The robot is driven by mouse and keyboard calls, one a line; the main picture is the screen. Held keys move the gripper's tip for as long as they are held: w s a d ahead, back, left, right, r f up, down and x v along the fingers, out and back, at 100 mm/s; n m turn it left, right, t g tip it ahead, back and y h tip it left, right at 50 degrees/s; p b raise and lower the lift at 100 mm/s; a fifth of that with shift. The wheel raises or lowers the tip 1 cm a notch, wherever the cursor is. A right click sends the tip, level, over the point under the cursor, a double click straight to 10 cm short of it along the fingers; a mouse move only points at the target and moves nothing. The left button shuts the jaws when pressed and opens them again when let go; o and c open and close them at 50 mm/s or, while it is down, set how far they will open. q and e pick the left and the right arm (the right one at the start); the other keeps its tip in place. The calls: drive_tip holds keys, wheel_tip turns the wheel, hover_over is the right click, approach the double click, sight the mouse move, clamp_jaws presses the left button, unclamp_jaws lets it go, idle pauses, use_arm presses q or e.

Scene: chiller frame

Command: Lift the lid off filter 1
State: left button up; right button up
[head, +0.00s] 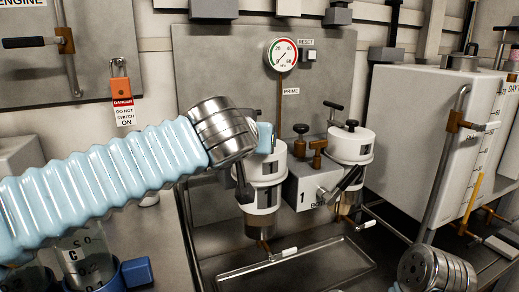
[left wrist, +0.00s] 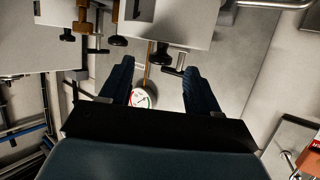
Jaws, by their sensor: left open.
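Filter 1 (head: 262,195) is an upright white canister with a clear lower bowl, left of the valve block marked 1 in the head view. In the left wrist view my left gripper (left wrist: 160,78) is open, with two dark fingers wide apart. A dark knob (left wrist: 175,72) shows between them; I cannot tell which part it belongs to.
A second filter (head: 350,148) with a black-knobbed lid stands right of the valve block (head: 305,187). A pressure gauge (head: 282,54) is on the panel above. A metal tray (head: 225,276) lies below. A white tank (head: 420,130) stands at right and a jar (head: 85,262) at bottom left.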

use_arm(q)
drive_tip(key=shift+w+d+f, duration=0.1)
drive_tip(key=shift+w+f, duration=0.1)
drive_tip(key=shift+w, duration=0.3)
drive_tip(key=x, duration=0.1)
drive_tip(key=p+x, duration=0.1)
drive_tip(key=x, duration=0.1)
drive_tip(key=r+p+x, duration=0.1)
drive_tip(key=x, duration=0.1)
drive_tip(key=shift+w, duration=0.2)
drive_tip(key=shift+w+f, duration=0.15)
drive_tip(key=shift+w, duration=0.05)
clamp_jaws()
